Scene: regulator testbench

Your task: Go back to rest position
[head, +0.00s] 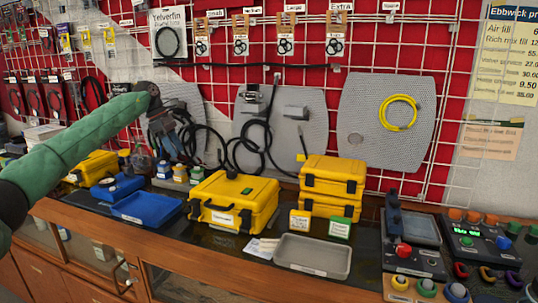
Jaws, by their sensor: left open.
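My left arm, in a green sleeve, comes in from the left in the head view. Its gripper (176,146) is in the air in front of the wall panels, above the back of the counter. The jaws are small and dark against the hoses behind, and I see nothing held in them. The gripper is open. My right gripper is not in view.
The counter holds a blue tray (148,207), yellow cases (235,203), stacked yellow cases (333,178), a grey tray (312,256) and a test console (480,238). Hoses hang on grey panels (395,115) against the red gridded wall. Space above the counter's middle is clear.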

